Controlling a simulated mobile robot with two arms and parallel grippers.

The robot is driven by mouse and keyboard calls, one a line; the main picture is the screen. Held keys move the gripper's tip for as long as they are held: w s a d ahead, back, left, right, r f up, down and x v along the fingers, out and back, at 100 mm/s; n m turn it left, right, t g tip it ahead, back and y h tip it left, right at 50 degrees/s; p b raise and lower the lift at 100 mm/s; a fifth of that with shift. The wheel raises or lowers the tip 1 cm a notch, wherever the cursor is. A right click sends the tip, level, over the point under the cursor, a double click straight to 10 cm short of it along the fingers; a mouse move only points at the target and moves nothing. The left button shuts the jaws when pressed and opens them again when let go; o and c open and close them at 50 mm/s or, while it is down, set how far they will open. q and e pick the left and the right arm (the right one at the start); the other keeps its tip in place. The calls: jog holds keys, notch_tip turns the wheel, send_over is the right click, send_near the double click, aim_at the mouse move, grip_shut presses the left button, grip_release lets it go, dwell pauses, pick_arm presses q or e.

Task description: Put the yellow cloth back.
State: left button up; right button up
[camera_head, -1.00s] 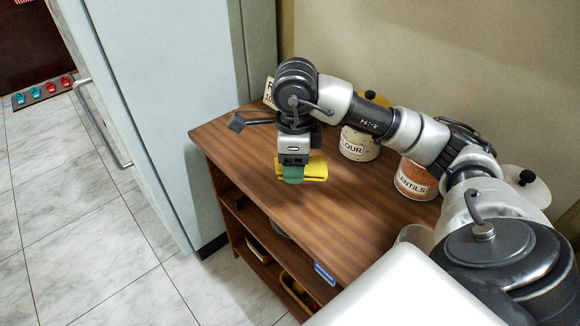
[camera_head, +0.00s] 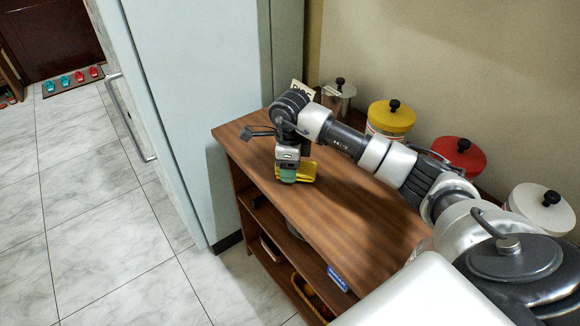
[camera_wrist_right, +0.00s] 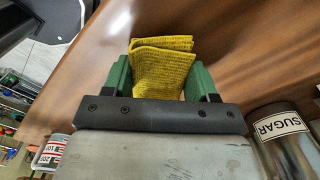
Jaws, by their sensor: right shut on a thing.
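The yellow cloth (camera_head: 308,172) is folded and sits at the wooden cabinet's top (camera_head: 340,220), near its left end. In the right wrist view the cloth (camera_wrist_right: 162,68) lies between the two green fingers. My right gripper (camera_head: 288,178) points down and is shut on the cloth; its fingers (camera_wrist_right: 160,85) stand on either side of it. I cannot tell whether the cloth touches the wood. My left gripper is not in view.
Canisters with yellow (camera_head: 391,116), red (camera_head: 458,155) and white (camera_head: 542,206) lids stand along the wall behind my right arm. A metal canister labelled SUGAR (camera_wrist_right: 285,140) shows in the wrist view. A tall pale fridge (camera_head: 200,110) stands left of the cabinet. Open shelves (camera_head: 275,240) are below.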

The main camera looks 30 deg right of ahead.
jog(key=shift+f, duration=0.5)
jog(key=shift+f, duration=0.2)
jog(key=o, duration=0.9)
jog(key=shift+r, duration=0.2)
